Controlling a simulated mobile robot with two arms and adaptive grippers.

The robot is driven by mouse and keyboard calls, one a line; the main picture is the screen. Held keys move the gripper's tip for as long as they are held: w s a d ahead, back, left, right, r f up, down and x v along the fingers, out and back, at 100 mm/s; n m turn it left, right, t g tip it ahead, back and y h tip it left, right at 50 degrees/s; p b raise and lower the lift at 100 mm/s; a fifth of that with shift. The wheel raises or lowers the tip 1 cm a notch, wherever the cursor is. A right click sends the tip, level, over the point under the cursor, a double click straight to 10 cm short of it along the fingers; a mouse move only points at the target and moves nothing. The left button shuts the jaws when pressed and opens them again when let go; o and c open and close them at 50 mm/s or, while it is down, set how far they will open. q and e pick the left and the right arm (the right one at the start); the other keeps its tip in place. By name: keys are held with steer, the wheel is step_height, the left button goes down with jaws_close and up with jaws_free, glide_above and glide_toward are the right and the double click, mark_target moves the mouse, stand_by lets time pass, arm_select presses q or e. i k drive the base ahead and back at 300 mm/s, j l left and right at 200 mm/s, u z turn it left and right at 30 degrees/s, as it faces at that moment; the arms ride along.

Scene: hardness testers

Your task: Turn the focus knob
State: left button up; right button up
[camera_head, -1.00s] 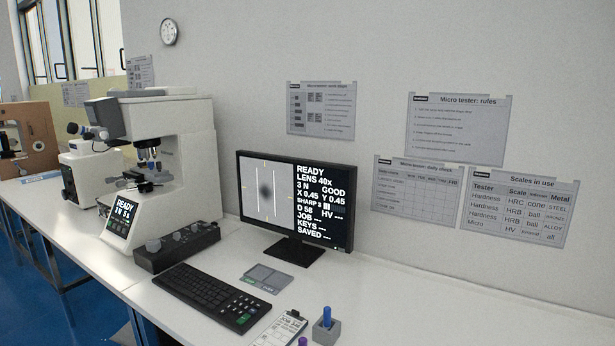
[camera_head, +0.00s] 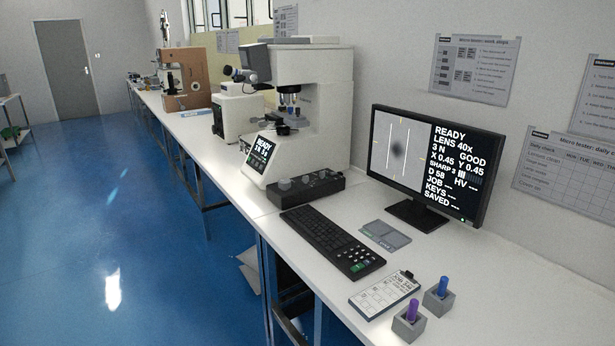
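A white micro hardness tester (camera_head: 325,100) with a lit screen (camera_head: 262,150) stands on the bench in the middle of the view. A dark control box (camera_head: 306,192) with grey knobs (camera_head: 285,184) on top lies in front of its base. I cannot tell which knob is the focus knob. The monitor (camera_head: 428,162) to the right reads READY, LENS 40x, GOOD and SHARP 3, with a blurred dark spot between white lines on its left half. Neither of my grippers is in view.
A keyboard (camera_head: 332,241), a grey sample tray (camera_head: 385,236), a clipboard (camera_head: 384,294) and two small blocks with a purple peg (camera_head: 412,311) and a blue peg (camera_head: 443,287) lie on the bench (camera_head: 300,270). Blue floor (camera_head: 120,230) is open to the left.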

mark_target(283, 183)
steer(key=i+j+z, duration=0.2)
steer(key=z, duration=0.3)
steer(key=i+j+z, duration=0.15)
steer(key=z, duration=0.3)
steer(key=j, duration=0.1)
